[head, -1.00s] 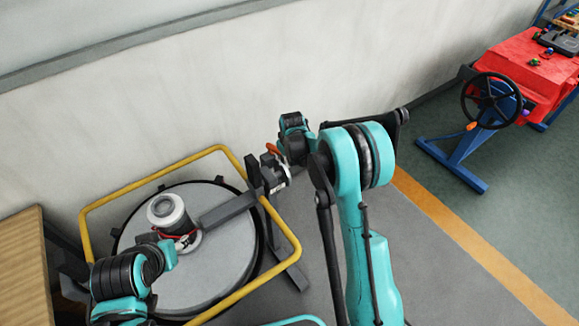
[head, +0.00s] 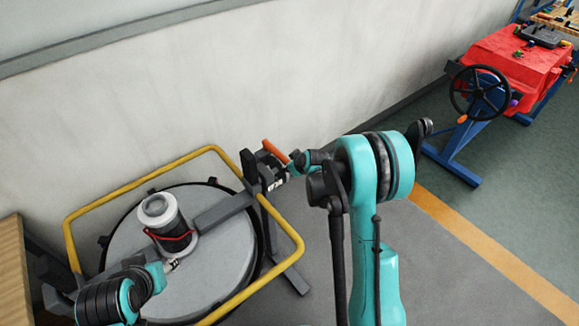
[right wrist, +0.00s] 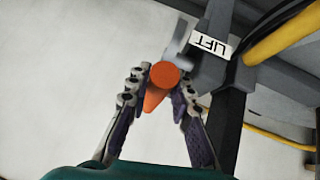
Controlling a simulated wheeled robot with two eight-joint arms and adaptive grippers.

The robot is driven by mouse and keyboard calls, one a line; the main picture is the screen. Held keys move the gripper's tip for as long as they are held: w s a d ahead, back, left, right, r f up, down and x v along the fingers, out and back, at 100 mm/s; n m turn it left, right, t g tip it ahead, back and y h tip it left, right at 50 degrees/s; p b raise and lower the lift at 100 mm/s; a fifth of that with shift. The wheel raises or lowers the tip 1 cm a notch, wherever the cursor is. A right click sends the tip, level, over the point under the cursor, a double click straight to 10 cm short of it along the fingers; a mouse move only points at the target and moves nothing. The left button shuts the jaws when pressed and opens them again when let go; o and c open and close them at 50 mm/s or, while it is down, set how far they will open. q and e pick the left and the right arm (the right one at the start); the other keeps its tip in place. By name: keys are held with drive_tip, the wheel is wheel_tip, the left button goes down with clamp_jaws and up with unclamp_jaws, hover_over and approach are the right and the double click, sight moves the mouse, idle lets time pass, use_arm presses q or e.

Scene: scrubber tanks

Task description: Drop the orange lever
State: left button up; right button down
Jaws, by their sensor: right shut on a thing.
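The orange lever (head: 274,151) is at the dark post by the round tank, its end pointing up-left in the head view. In the right wrist view the orange lever (right wrist: 160,80) shows end-on beside a "LIFT" label. My right gripper (head: 294,168) is at the lever; in the wrist view its fingers (right wrist: 160,90) lie on both sides of it, shut on it. My left gripper (head: 172,266) is beside the motor on the tank; its fingers are too small to read.
The round tank (head: 225,255) carries a grey-topped motor (head: 158,210) and has a yellow rail (head: 290,228) around it. A pale wall is close behind. A wooden surface (head: 22,270) is at left. A red-covered bench (head: 520,62) with a black handwheel (head: 480,92) is at far right.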

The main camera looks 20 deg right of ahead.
drive_tip(key=shift+s+f, duration=0.1)
drive_tip(key=c, duration=1.3)
unclamp_jaws()
drive_tip(key=v, duration=1.2)
drive_tip(key=s+a+r+m, duration=0.1)
drive_tip(key=s+a+r, duration=0.1)
drive_tip(key=s, duration=0.6)
drive_tip(key=s+a+r+m, duration=0.2)
drive_tip(key=s+a+r, duration=0.1)
drive_tip(key=s, duration=0.5)
drive_tip(key=s+a+r+m+g+h, duration=0.1)
drive_tip(key=s+a+r, duration=0.1)
drive_tip(key=s, duration=0.7)
drive_tip(key=shift+a+r+m, duration=0.2)
drive_tip(key=shift+a+m, duration=0.05)
drive_tip(key=shift+m, duration=0.15)
